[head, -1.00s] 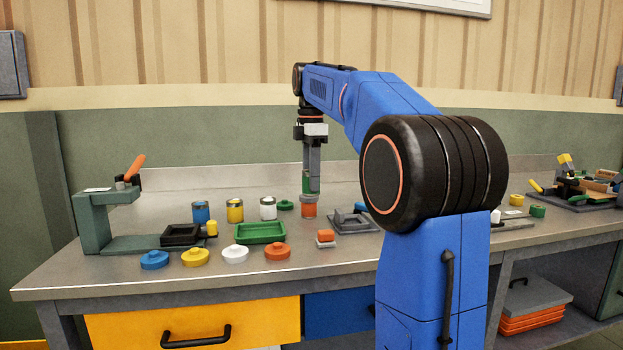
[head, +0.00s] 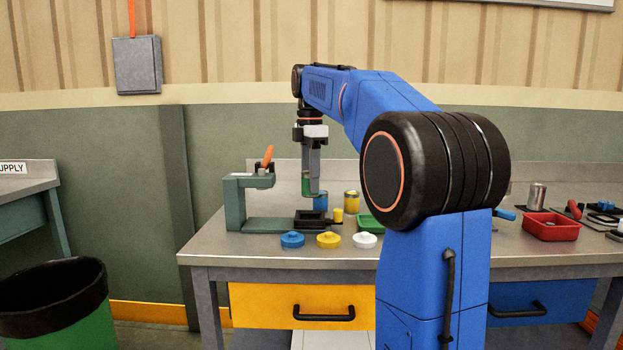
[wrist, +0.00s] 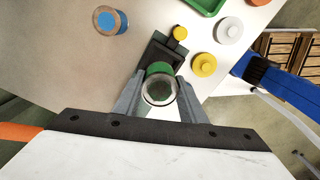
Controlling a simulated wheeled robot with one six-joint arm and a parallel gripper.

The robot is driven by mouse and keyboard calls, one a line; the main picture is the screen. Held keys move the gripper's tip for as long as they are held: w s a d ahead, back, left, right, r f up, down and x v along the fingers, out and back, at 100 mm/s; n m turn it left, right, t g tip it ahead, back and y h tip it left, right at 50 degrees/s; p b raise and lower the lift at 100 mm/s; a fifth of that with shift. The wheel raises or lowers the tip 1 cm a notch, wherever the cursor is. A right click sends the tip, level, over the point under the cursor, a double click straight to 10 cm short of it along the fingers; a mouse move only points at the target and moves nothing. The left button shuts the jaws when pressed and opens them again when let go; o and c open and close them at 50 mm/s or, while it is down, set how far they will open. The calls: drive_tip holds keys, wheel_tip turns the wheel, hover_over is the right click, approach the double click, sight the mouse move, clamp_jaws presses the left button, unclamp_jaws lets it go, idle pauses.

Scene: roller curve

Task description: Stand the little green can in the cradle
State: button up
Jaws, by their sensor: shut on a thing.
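My gripper (head: 312,188) points straight down and is shut on the little green can (head: 306,184), which is held upright above the bench. The wrist view shows the can's round rim (wrist: 160,91) between the two fingers. The black square cradle (head: 311,217) lies on the foot of the grey-green press, below the can in the head view. In the wrist view the cradle (wrist: 153,56) is just beyond the can and partly hidden by it. A gap shows between can and cradle in the head view.
The press (head: 235,204) rises left of the cradle, its orange lever close to my gripper. A yellow knob (head: 338,215) sits at the cradle's right. A blue can (head: 320,201) and a yellow can (head: 352,202) stand behind. Coloured lids (head: 328,240) line the front.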

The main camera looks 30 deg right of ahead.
sight(310, 196)
drive_tip(key=shift+a+f, duration=0.2)
drive_tip(key=shift+f, duration=1)
drive_tip(key=shift+d+f, duration=0.1)
drive_tip(key=shift+f, duration=1.2)
drive_tip(key=shift+f, duration=1.1)
idle(0.5)
drive_tip(key=o, duration=1.6)
drive_tip(key=shift+o, duration=0.2)
drive_tip(key=shift+r, duration=4.5)
